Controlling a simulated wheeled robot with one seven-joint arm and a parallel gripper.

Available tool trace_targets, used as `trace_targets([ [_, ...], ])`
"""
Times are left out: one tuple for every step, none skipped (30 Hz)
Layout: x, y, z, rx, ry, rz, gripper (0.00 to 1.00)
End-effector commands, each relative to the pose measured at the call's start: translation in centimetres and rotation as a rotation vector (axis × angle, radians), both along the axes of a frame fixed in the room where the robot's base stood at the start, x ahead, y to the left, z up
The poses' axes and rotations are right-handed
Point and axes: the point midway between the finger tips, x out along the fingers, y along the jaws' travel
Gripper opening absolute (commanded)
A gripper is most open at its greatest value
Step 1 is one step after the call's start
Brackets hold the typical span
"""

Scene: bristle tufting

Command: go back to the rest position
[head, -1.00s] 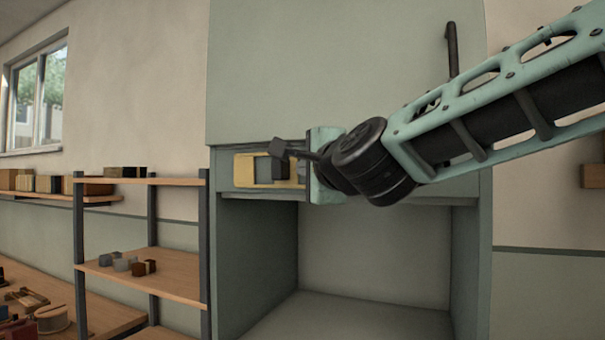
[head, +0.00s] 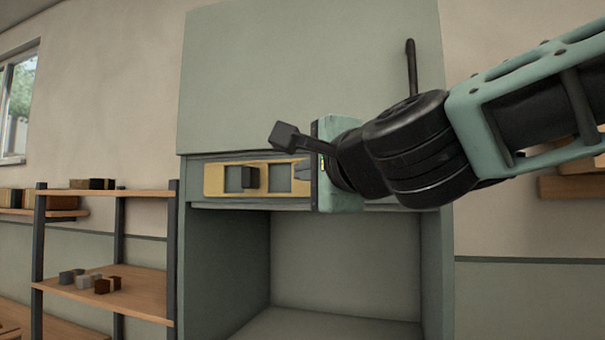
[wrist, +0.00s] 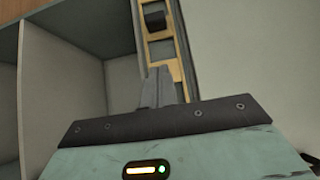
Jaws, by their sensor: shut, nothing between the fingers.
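My gripper (head: 303,170) is in front of the cabinet, its fingers pointing left across the right part of a yellow plate (head: 214,181). In the wrist view my gripper (wrist: 160,85) has its two grey fingers together, with nothing held between them. The yellow plate (wrist: 160,48) runs upward beyond the fingertips there. A dark block (head: 248,178) sits at the plate; it also shows in the wrist view (wrist: 155,20). The right end of the plate is hidden behind my gripper. I cannot tell whether the fingers touch the plate.
The grey-green cabinet (head: 300,80) has a dark vertical handle (head: 411,68) and an open bay (head: 345,262) below the plate. A wooden shelf rack (head: 130,290) with small blocks stands at left. A wooden ledge (head: 565,187) is on the right wall, behind my arm.

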Motion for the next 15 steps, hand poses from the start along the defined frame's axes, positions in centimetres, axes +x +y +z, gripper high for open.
trace_targets([
  [0.0,0.0,0.0,0.0,0.0,0.0,0.0],
  [0.0,0.0,0.0,0.0,0.0,0.0,0.0],
  [0.0,0.0,0.0,0.0,0.0,0.0,0.0],
  [0.0,0.0,0.0,0.0,0.0,0.0,0.0],
  [0.0,0.0,0.0,0.0,0.0,0.0,0.0],
  [0.0,0.0,0.0,0.0,0.0,0.0,0.0],
  [0.0,0.0,0.0,0.0,0.0,0.0,0.0],
  [0.0,0.0,0.0,0.0,0.0,0.0,0.0],
  [0.0,0.0,0.0,0.0,0.0,0.0,0.0],
  [0.0,0.0,0.0,0.0,0.0,0.0,0.0],
  [0.0,0.0,-0.1,-0.004,0.001,0.002,0.0],
  [-0.1,0.2,-0.4,-0.017,0.002,0.009,0.0],
  [-0.1,0.3,-0.9,-0.036,0.004,0.019,0.0],
  [-0.3,0.6,-1.6,-0.064,0.006,0.033,0.0],
  [-0.6,1.0,-2.8,-0.115,0.012,0.061,0.0],
])
